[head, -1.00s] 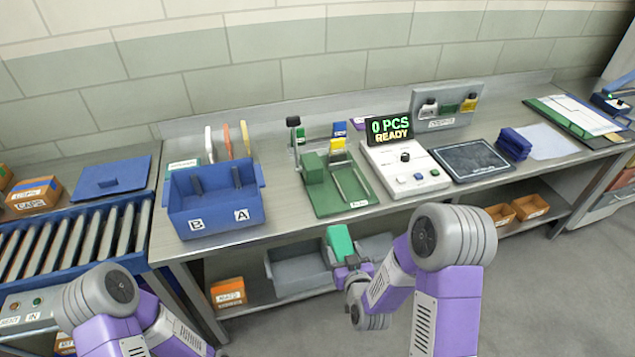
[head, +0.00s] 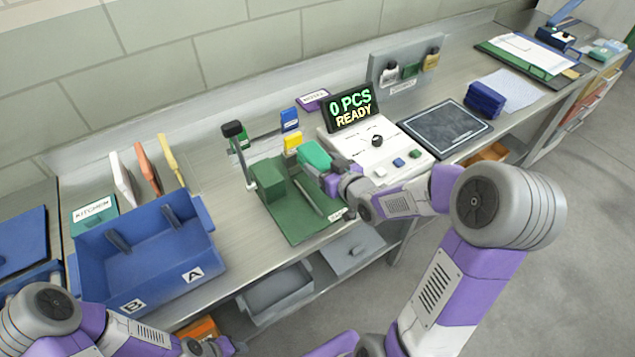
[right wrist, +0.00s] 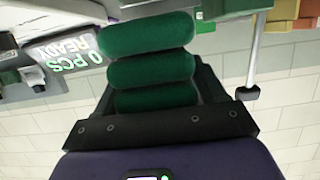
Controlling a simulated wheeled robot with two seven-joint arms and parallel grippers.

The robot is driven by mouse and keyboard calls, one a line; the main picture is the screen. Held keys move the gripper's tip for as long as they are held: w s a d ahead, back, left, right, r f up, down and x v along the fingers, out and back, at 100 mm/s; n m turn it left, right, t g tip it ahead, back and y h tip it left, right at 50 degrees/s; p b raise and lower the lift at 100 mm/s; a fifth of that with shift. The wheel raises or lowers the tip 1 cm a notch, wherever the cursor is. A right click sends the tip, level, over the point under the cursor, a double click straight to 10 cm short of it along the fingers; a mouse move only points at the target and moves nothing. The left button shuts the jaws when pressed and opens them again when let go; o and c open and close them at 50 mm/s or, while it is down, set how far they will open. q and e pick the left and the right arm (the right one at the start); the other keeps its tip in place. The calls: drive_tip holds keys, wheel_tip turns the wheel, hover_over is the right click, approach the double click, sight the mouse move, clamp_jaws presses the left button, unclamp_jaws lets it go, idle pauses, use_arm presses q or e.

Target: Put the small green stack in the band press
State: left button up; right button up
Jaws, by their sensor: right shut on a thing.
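The small green stack (head: 315,155) is held in my right gripper (head: 330,175), above the back right part of the band press. In the right wrist view the stack (right wrist: 148,70) shows as several rounded green layers between the dark fingers. The band press (head: 305,232) has a flat green base, a green block (head: 268,182), a metal rail and a black-knobbed post at its left. I cannot tell whether the stack touches the press. My left arm is at the bottom left; its gripper (head: 208,347) is only partly seen at the lower edge, and its jaws are unclear.
A counter display (head: 350,108) reading "0 PCS READY" stands right behind the stack, on a white console. A yellow block (head: 292,143) and a blue block (head: 289,119) are close by. A blue bin (head: 140,245) marked A and B stands left. A dark pad (head: 445,132) lies right.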

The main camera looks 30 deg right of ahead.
wheel_tip(320, 180, down, 3)
drive_tip(key=shift+s+f+b, duration=0.1)
drive_tip(key=shift+b, duration=0.2)
wheel_tip(320, 180, down, 4)
drive_tip(key=shift+r+b, duration=0.25)
drive_tip(key=shift+b, duration=0.25)
drive_tip(key=shift+f, duration=0.25)
drive_tip(key=shift+f, duration=0.1)
drive_tip(key=o, duration=1.1)
drive_tip(key=shift+o, duration=0.2)
drive_tip(key=shift+r, duration=0.25)
